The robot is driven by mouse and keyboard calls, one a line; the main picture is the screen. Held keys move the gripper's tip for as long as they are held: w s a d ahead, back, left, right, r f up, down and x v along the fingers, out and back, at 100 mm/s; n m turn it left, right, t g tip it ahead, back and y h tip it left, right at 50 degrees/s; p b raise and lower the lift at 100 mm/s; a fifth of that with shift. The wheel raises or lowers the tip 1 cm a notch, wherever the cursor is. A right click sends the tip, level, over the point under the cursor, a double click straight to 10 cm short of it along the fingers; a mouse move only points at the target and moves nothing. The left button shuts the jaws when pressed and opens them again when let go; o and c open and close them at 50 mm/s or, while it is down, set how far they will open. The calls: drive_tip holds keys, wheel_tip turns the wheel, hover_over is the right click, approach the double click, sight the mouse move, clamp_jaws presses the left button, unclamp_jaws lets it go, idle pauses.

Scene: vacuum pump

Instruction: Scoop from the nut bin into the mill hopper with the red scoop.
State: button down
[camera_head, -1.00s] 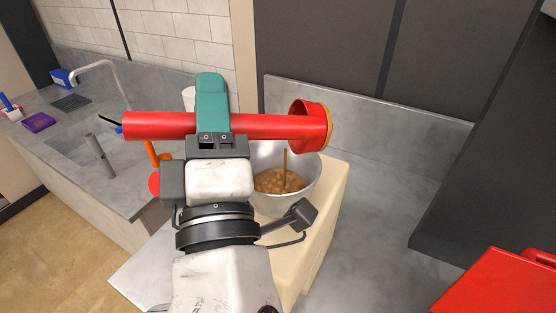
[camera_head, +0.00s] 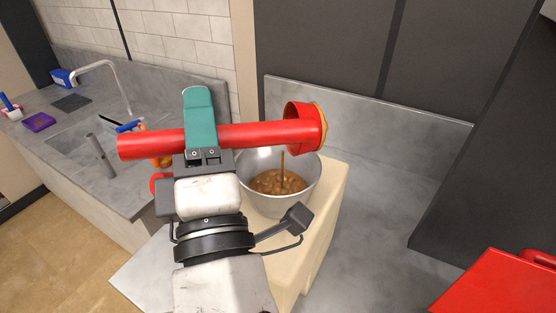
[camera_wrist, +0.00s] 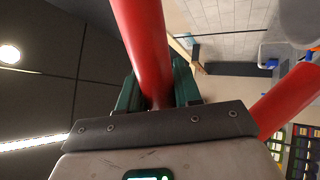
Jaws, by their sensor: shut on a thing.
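The red scoop (camera_head: 250,135) lies nearly level across the head view, its flared cup (camera_head: 303,128) at the right with a tan rim. My gripper (camera_head: 200,128) has teal fingers shut on its handle, which also shows between them in the wrist view (camera_wrist: 143,45). A metal bowl (camera_head: 250,200), seemingly the mill hopper, stands on a cream body (camera_head: 322,225) below the cup. Brown nuts (camera_head: 275,183) lie in it. A thin brown upright streak (camera_head: 282,168) runs from near the cup into the nuts; I cannot tell if it is falling nuts. The cup's inside is hidden. I cannot identify the nut bin.
A red box-like thing (camera_head: 500,285) with a handle is at the lower right. Grey counter (camera_head: 375,220) is clear right of the bowl. A sink with a tap (camera_head: 100,68) is at the left. A dark panel (camera_head: 485,180) bounds the right.

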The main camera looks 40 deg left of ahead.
drive_tip(key=shift+s+a+f+n+g+y+p, duration=0.25)
drive_tip(key=shift+f+n+g+p, duration=0.35)
drive_tip(key=shift+n, duration=0.4)
drive_tip(key=shift+s+a+f+n+g+y+p, duration=0.1)
drive_tip(key=shift+s+f+n+g+y+p, duration=0.25)
drive_tip(key=shift+f+n+g+p, duration=0.45)
